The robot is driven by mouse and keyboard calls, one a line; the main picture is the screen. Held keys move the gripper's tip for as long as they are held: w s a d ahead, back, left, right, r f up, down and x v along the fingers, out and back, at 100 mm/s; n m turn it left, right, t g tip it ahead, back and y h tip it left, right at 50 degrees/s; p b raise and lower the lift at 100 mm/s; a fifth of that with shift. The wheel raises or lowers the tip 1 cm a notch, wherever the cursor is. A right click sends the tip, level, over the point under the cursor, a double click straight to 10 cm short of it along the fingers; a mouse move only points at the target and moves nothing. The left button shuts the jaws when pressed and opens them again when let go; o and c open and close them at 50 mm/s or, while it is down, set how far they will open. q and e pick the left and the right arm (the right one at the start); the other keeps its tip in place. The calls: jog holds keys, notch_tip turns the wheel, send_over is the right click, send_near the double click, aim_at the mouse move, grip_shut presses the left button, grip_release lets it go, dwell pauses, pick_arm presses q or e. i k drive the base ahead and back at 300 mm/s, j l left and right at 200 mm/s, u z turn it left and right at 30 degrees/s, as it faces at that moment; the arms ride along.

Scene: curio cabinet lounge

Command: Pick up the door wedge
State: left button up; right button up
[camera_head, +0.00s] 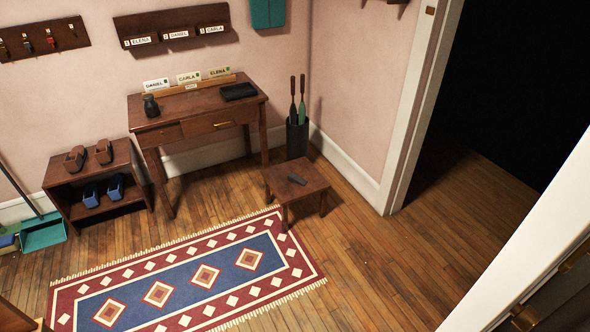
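A small dark grey, elongated object (297,180), which looks like the door wedge, lies on top of a low wooden stool (310,186). The stool stands on the wooden floor, right of the desk and left of the doorway. The object's exact shape is too small to tell. Neither of my grippers shows in the head view.
A wooden desk (198,108) stands against the wall, with a dark umbrella stand (297,139) beside it. A shoe shelf (87,163) is left. A patterned rug (208,275) covers the front floor. A white door (545,235) stands right of an open dark doorway (500,90).

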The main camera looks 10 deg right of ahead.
aim_at(293, 177)
jog(key=i+j+z, duration=0.1)
jog(key=i, duration=0.4)
jog(key=i+j+z, duration=0.1)
jog(key=i, duration=0.35)
jog(key=i+j+z, duration=0.1)
jog(key=i+j, duration=0.2)
jog(key=i, duration=0.15)
jog(key=i+l+z, duration=0.1)
jog(key=i, duration=0.45)
jog(key=i+j+z, duration=0.15)
jog(key=i, duration=0.3)
jog(key=i+j+z, duration=0.1)
jog(key=i, duration=0.4)
jog(key=i+j+z, duration=0.15)
jog(key=i+j, duration=0.15)
jog(key=i, duration=0.15)
